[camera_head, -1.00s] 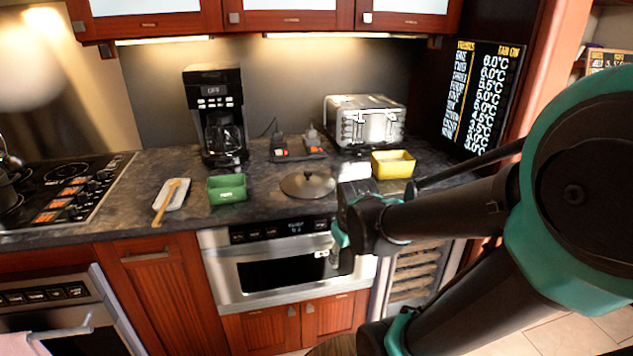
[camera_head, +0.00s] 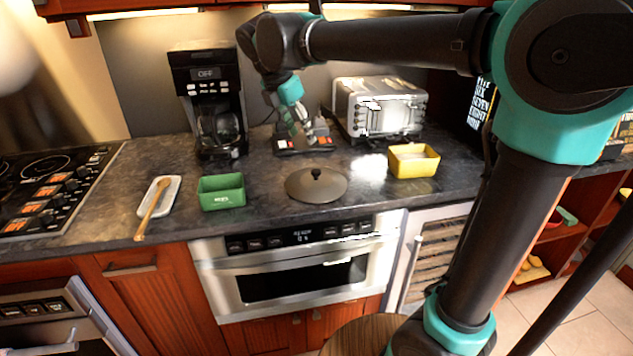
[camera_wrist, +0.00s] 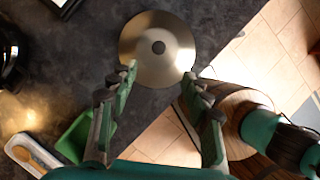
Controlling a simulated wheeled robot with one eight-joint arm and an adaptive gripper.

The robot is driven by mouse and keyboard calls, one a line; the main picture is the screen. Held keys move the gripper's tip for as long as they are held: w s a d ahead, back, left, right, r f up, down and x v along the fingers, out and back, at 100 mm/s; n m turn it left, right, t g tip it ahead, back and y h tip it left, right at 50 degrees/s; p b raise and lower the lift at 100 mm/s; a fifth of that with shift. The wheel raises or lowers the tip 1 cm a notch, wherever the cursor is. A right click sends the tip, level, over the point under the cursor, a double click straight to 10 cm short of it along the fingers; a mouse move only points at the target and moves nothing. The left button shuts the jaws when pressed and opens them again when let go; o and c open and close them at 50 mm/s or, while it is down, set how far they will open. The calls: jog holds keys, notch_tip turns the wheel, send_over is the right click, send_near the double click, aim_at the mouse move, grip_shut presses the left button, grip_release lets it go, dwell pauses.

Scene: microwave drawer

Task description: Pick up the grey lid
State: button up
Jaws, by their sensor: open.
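The grey lid (camera_head: 330,187) is a round, shallow disc with a dark knob on top. It lies flat on the dark counter between the green bowl and the yellow bowl. My gripper (camera_head: 298,128) is raised above the counter, up and slightly left of the lid in the head view, its fingers pointing down. In the wrist view my gripper (camera_wrist: 160,76) is open and empty. There the lid (camera_wrist: 157,65) lies beyond the fingertips, with its knob in line with the gap between them. The fingers do not touch it.
A green bowl (camera_head: 222,193) is left of the lid, a yellow bowl (camera_head: 414,162) right. A white tray with a wooden spoon (camera_head: 153,205) lies farther left. Behind stand a coffee maker (camera_head: 210,100), a dark device (camera_head: 303,145) and a toaster (camera_head: 382,108). The oven drawer (camera_head: 300,280) is below.

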aim_at(316, 171)
jog(key=x, duration=1.5)
jog(key=shift+a, duration=0.15)
grip_shut()
